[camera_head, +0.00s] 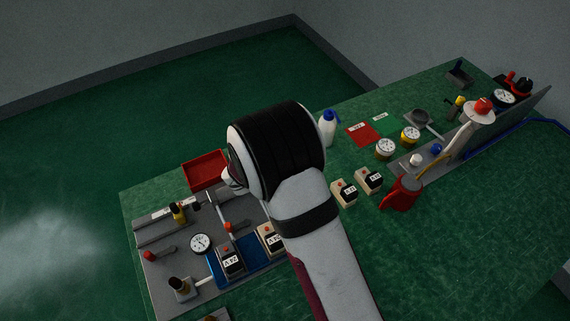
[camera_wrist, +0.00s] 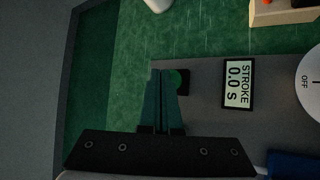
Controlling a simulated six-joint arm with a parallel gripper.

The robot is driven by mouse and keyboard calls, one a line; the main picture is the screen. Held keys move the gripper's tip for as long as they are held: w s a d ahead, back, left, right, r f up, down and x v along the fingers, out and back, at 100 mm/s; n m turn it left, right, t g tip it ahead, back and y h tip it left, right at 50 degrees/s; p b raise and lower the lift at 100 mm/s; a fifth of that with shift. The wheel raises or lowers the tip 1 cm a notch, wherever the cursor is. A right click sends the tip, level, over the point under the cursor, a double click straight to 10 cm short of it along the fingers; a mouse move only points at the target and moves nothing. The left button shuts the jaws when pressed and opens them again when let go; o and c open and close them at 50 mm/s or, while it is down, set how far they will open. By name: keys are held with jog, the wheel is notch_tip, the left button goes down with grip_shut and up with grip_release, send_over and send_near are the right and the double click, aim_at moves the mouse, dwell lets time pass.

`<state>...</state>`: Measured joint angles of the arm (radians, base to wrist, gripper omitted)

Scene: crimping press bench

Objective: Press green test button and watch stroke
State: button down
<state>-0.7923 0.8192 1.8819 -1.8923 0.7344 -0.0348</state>
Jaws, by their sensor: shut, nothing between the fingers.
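In the wrist view, the green button (camera_wrist: 182,80) sits on a small black base on a grey panel (camera_wrist: 210,72). My gripper (camera_wrist: 166,72) is shut and empty. Its fingertips overlap the left part of the button in this view, and I cannot tell whether they touch it. A black-framed display (camera_wrist: 238,84) to the right reads "STROKE 0.0 s". In the head view my arm's thick wrist hides the gripper, and I cannot make out the button or display there.
A white dial (camera_wrist: 312,82) marked OFF is at the wrist view's right edge. In the head view, a red tray (camera_head: 205,168), gauge (camera_head: 200,243), labelled boxes (camera_head: 231,262), red jug (camera_head: 402,194) and white bottle (camera_head: 327,130) surround my arm. The green bench's right front is clear.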

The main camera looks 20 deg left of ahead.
jog(key=shift+r, duration=2.9)
